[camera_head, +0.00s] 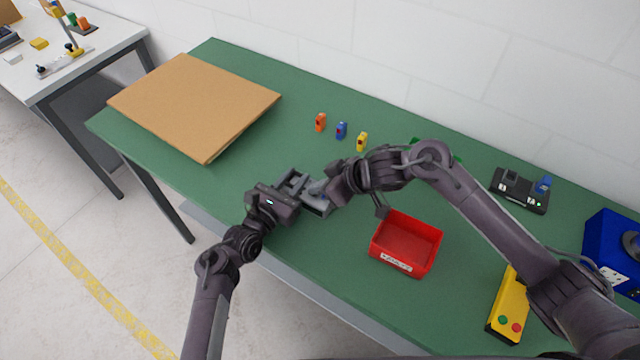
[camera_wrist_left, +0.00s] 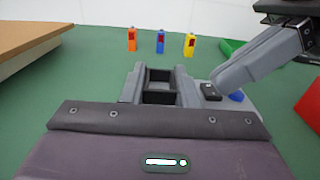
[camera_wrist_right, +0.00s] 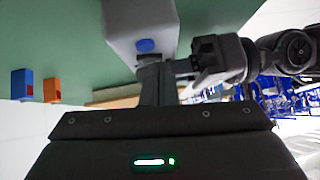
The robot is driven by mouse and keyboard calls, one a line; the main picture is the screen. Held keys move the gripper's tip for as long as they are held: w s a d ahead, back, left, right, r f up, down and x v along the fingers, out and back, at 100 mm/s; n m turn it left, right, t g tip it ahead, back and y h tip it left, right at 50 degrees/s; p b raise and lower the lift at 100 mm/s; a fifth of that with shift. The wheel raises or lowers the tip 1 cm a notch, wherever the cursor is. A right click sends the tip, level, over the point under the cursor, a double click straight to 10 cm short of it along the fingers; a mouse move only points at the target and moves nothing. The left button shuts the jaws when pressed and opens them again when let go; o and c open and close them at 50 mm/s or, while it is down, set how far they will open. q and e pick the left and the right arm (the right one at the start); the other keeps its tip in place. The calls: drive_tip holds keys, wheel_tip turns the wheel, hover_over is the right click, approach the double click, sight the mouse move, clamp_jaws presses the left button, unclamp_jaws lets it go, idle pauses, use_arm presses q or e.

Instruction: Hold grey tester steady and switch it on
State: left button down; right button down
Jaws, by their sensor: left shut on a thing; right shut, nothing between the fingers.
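The grey tester (camera_head: 318,208) stands near the front edge of the green table. My left gripper (camera_head: 298,183) is shut on it from the left; the held part is largely hidden by the fingers (camera_wrist_left: 160,75). In the left wrist view the tester's top (camera_wrist_left: 238,104) shows a black switch (camera_wrist_left: 209,92) and a blue round part (camera_wrist_left: 236,97). My right gripper (camera_head: 326,188) is shut and empty, its fingertips (camera_wrist_left: 217,82) just over or at the black switch; contact cannot be told. The blue part also shows in the right wrist view (camera_wrist_right: 146,46), close to the right fingertips (camera_wrist_right: 153,66).
A red bin (camera_head: 405,243) stands right of the tester. Orange (camera_head: 320,122), blue (camera_head: 341,130) and yellow (camera_head: 362,141) small blocks stand behind. A brown board (camera_head: 190,105) lies left. A yellow button box (camera_head: 508,305) and a black device (camera_head: 519,190) are right.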

drive_tip(key=shift+s+f, duration=0.15)
drive_tip(key=shift+f, duration=0.15)
drive_tip(key=shift+w+d+r, duration=0.1)
drive_tip(key=shift+w+d, duration=0.4)
drive_tip(key=shift+w, duration=0.25)
drive_tip(key=shift+r, duration=0.1)
